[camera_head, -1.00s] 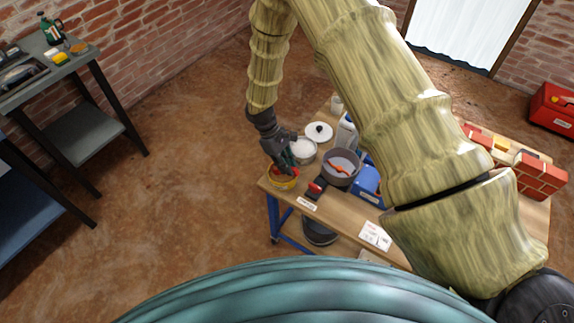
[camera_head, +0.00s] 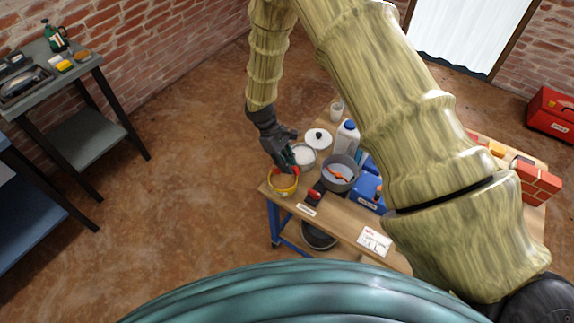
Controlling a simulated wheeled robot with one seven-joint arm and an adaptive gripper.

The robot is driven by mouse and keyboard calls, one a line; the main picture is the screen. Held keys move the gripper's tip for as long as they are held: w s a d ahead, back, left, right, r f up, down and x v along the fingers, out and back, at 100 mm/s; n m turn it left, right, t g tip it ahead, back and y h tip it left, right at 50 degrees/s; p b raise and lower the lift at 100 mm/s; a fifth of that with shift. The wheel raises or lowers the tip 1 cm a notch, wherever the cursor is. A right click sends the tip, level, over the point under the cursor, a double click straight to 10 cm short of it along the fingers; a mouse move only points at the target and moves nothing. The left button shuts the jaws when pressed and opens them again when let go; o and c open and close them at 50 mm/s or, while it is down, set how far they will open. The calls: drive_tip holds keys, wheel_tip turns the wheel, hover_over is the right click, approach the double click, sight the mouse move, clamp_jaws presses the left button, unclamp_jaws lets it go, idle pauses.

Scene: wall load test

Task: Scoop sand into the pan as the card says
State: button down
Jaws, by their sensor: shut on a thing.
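My gripper (camera_head: 289,163) is shut on a small tool, probably a scoop, with red and dark green parts showing at the fingertips. It is at the rim of a yellow tub (camera_head: 271,188) with brown contents that look like sand. The tool's lower end is too small to make out. A grey round pan (camera_head: 353,176) with an orange-red item inside stands right of the tub. A metal pot or pan (camera_head: 312,163) with pale contents stands behind the tub, partly hidden by the gripper. A white card (camera_head: 374,241) with print too small to read lies at the table's front edge.
The wooden table (camera_head: 335,222) also holds a white lid (camera_head: 318,138), a white jug (camera_head: 347,137), a blue box (camera_head: 367,191), a red-black item (camera_head: 314,196) and bricks (camera_head: 538,181). My arm hides much of the table's right half. Open floor lies left.

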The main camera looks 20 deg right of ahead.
drive_tip(key=shift+r, duration=0.3)
drive_tip(key=shift+r+p, duration=0.1)
drive_tip(key=shift+p, duration=0.25)
drive_tip(key=p, duration=0.1)
drive_tip(key=d+t+p, duration=0.1)
drive_tip(key=p, duration=0.1)
drive_tip(key=shift+s+r+y, duration=0.15)
drive_tip(key=shift+s+y, duration=0.1)
drive_tip(key=shift+y, duration=0.15)
drive_tip(key=p, duration=0.1)
drive_tip(key=t+p, duration=0.1)
drive_tip(key=shift+s+d+y+p, duration=0.2)
drive_tip(key=shift+s+y+p, duration=0.05)
drive_tip(key=shift+y+p, duration=0.1)
drive_tip(key=shift+s+a+t+y+p, duration=0.2)
drive_tip(key=shift+t+y+p, duration=0.3)
drive_tip(key=shift+p, duration=0.45)
